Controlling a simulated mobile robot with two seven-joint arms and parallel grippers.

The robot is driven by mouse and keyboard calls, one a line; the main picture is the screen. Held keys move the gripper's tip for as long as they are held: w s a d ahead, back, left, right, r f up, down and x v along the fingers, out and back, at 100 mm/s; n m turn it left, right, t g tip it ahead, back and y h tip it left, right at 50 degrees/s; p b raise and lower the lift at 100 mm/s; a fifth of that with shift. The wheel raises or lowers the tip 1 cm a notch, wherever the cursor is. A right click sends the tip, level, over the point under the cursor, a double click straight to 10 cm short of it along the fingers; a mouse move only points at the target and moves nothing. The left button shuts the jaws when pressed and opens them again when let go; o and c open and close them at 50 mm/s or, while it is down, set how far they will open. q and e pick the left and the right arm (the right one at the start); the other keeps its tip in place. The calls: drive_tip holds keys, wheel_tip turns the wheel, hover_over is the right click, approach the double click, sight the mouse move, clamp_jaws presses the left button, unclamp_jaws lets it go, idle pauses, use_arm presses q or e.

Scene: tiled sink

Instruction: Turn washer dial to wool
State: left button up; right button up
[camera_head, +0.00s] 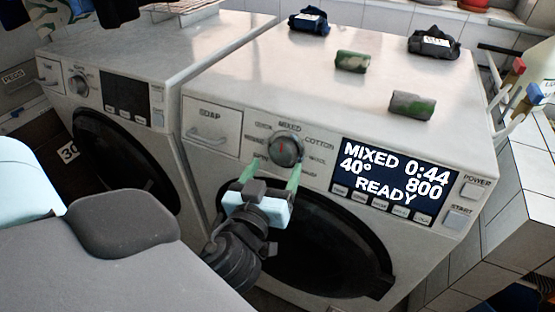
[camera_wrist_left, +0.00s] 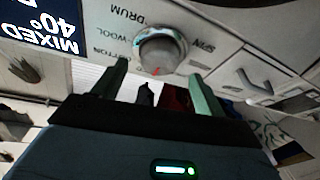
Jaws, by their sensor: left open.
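The washer dial (camera_head: 286,150) is a round grey knob on the front panel of the right washer (camera_head: 225,95). Its red mark points up toward MIXED. The display (camera_head: 385,180) reads MIXED, 0:44, 40°, 800, READY. My left gripper (camera_head: 270,176) is open just below the dial, its green fingers pointing up at it, with nothing between them. In the left wrist view the dial (camera_wrist_left: 160,50) appears upside down beyond the fingertips (camera_wrist_left: 158,74), and the labels WOOL, COTTON, DRUM and SPIN show around it. I cannot tell whether a finger touches the dial. My right gripper is out of view.
A second washer (camera_head: 120,75) stands on the left. A SOAP drawer (camera_head: 212,126) is left of the dial; POWER (camera_head: 474,188) and START (camera_head: 460,219) buttons are at the right. Camouflage rolls (camera_head: 412,105) and dark bundles (camera_head: 309,21) lie on the right washer's top.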

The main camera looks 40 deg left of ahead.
sight(280, 156)
use_arm(q)
drive_tip(key=shift+x, duration=1.6)
drive_tip(key=c, duration=1)
drive_tip(key=shift+m+p, duration=0.3)
